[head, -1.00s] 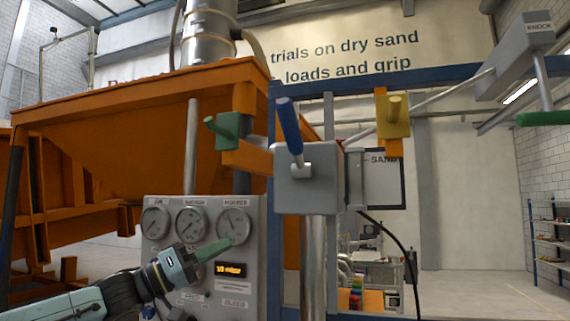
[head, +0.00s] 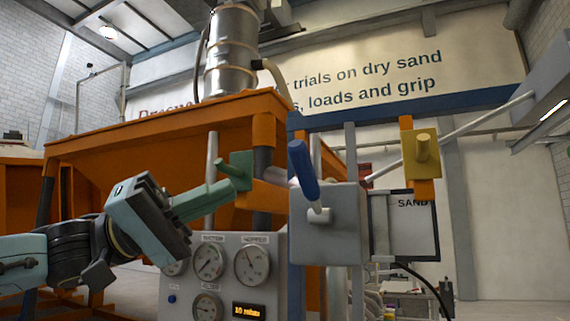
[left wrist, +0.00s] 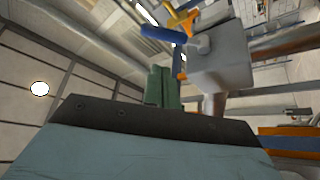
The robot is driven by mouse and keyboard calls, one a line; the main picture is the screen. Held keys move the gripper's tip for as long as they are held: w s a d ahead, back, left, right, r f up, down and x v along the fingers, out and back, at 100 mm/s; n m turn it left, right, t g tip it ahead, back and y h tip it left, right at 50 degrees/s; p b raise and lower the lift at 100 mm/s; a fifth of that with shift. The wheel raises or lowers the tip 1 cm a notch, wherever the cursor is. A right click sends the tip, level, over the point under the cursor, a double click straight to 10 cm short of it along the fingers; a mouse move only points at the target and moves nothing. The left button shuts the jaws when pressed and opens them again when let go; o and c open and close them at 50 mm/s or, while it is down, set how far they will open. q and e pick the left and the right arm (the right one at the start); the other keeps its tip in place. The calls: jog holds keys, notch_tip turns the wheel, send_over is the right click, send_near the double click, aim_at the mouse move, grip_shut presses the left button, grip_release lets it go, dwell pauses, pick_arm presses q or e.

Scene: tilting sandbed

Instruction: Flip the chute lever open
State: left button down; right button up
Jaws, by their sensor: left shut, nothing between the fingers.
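A lever with a blue handle (head: 303,170) stands up, tilted slightly left, from a pale stub on the front of a grey box (head: 343,228). No label names it as the chute lever. My left gripper (head: 232,187) is shut and empty, its green fingers pointing right, left of the blue handle. In the head view its tips overlap the lower edge of a green plate with a peg (head: 238,166); I cannot tell whether they touch. In the left wrist view, the shut fingers (left wrist: 163,80) point towards the blue handle (left wrist: 162,34) and grey box (left wrist: 218,60). My right gripper is out of view.
A gauge panel (head: 228,238) is below my left gripper. An orange hopper (head: 120,143) stands behind. A yellow plate with a peg (head: 421,158) hangs right of the grey box, near a SAND sign (head: 412,233). A pale slanted rod (head: 450,140) runs to the upper right.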

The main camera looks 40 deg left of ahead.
aim_at(309, 183)
pick_arm(q)
jog(key=p+x, duration=0.6)
jog(key=x, duration=0.3)
jog(key=shift+w+d+p, duration=0.2)
jog(key=shift+w+p, duration=0.05)
jog(key=shift+p, duration=0.1)
jog(key=shift+r, duration=0.15)
